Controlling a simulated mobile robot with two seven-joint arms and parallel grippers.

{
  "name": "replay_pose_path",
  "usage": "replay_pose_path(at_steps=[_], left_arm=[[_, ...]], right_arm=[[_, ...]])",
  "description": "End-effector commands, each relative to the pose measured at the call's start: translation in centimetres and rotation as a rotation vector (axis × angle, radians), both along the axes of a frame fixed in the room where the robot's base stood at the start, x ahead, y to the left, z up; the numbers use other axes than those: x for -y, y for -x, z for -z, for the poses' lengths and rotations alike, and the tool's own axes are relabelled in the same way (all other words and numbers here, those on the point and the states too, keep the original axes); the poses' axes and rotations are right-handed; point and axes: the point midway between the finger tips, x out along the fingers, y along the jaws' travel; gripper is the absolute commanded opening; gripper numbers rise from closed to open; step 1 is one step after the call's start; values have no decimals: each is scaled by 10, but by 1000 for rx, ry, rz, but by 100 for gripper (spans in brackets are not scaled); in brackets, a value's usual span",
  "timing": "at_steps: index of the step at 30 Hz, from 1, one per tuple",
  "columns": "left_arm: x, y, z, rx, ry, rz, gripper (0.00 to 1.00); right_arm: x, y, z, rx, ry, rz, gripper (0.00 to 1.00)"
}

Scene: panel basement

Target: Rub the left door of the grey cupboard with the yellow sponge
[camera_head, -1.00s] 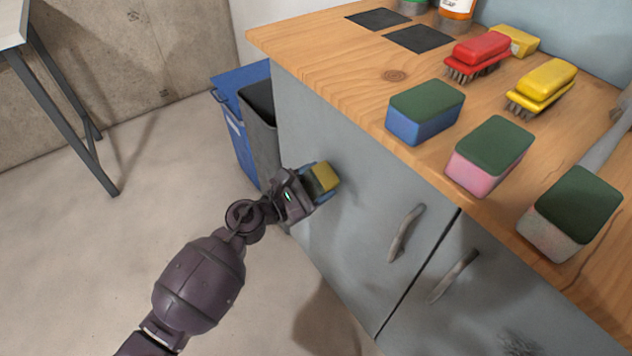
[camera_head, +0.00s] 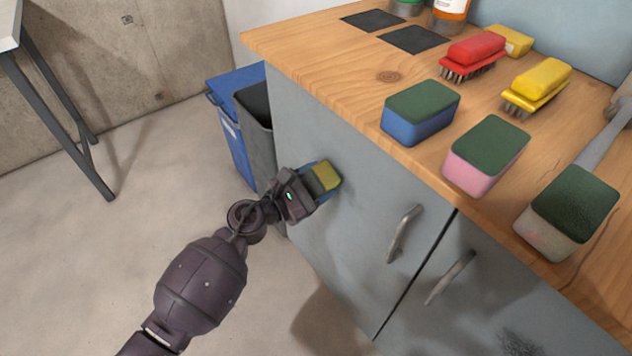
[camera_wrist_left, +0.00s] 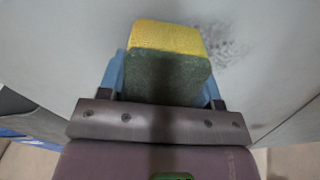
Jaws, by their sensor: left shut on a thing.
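The yellow sponge (camera_head: 325,177) has a dark green side and is held between the blue fingertips of my left gripper (camera_head: 318,180). It is at the upper part of the grey cupboard's left door (camera_head: 345,240), against or very close to it; contact is hard to tell. In the left wrist view the sponge (camera_wrist_left: 168,60) is between the fingers (camera_wrist_left: 163,85), its yellow end towards the grey door (camera_wrist_left: 275,60). A dark smudge (camera_wrist_left: 225,45) shows on the door beside the sponge. My right gripper is not seen.
The wooden worktop (camera_head: 330,75) holds blue (camera_head: 420,112), pink (camera_head: 487,155) and grey (camera_head: 568,210) sponges, a red brush (camera_head: 473,57) and a yellow brush (camera_head: 537,88). The left door's handle (camera_head: 404,233) sticks out. Bins (camera_head: 257,125) stand left of the cupboard. Another smudge (camera_head: 520,343) marks the right door.

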Motion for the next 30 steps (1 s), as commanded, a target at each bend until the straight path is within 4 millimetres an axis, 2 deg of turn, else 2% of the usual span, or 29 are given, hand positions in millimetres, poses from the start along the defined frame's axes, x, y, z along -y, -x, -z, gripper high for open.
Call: replay_pose_path(at_steps=[20,30], left_arm=[[8,-4,0,0,0,1,40],[18,12,-2,1,1,1,40]], right_arm=[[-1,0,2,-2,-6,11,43],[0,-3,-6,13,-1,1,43]])
